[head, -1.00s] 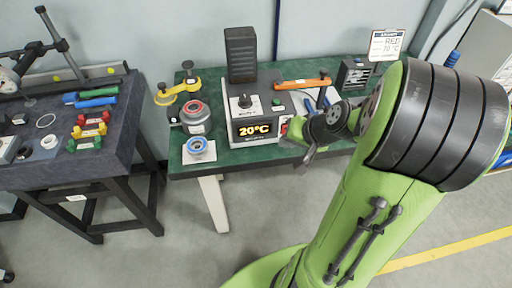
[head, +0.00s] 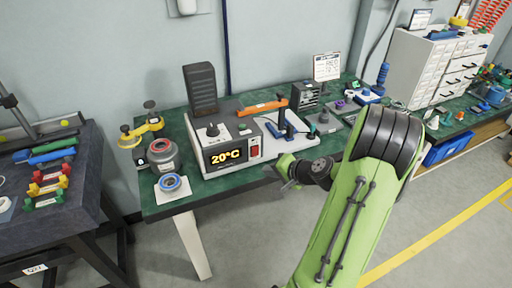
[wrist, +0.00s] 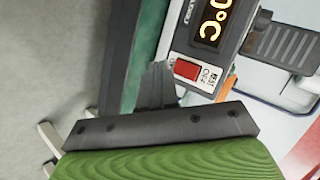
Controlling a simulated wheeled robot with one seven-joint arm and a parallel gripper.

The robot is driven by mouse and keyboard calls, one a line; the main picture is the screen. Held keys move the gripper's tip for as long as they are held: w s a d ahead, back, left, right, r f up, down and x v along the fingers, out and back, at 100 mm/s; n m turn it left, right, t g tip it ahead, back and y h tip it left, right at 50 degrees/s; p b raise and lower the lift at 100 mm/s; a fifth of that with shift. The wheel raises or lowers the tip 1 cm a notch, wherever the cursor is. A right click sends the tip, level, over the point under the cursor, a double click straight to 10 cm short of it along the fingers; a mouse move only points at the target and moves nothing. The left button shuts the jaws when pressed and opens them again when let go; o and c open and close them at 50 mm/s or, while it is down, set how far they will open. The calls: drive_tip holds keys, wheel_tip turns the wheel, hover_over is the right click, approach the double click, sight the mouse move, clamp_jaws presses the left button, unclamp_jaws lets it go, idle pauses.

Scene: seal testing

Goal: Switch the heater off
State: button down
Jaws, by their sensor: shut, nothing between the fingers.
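The wrist view shows the red rocker switch (wrist: 187,69) close up, beside a white label on which OFF is partly legible. My gripper (head: 284,184) is shut and empty, in front of the heater, low and right of the switch. In the wrist view its dark fingertips (wrist: 157,69) appear just left of the switch; contact cannot be told.
A grey-red pot (head: 163,155), a blue ring (head: 171,182) and a yellow tool (head: 140,130) stand left of the heater. A dark tower (head: 201,89) stands behind it. An orange-handled tool (head: 262,107) and a blue-handled press (head: 284,122) are at its right. The floor in front is clear.

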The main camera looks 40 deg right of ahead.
sight(253, 154)
drive_tip(key=shift+w+d+r+p, duration=0.1)
drive_tip(key=shift+w+d+p, duration=0.2)
drive_tip(key=shift+w, duration=0.6)
drive_tip(key=shift+w+d+r+p, duration=0.15)
drive_tip(key=shift+w+d+p, duration=0.1)
drive_tip(key=shift+w, duration=0.6)
drive_tip(key=shift+w+d+r+p, duration=0.1)
drive_tip(key=shift+w+d+p, duration=0.2)
drive_tip(key=shift+w, duration=0.6)
drive_tip(key=shift+w, duration=0.1)
drive_tip(key=shift+w+r, duration=0.1)
drive_tip(key=shift+w, duration=0.2)
drive_tip(key=shift+w+d, duration=0.15)
drive_tip(key=shift+w, duration=0.15)
idle(0.3)
drive_tip(key=shift+s, duration=0.1)
drive_tip(key=shift+s+a, duration=0.2)
drive_tip(key=shift+s, duration=0.45)
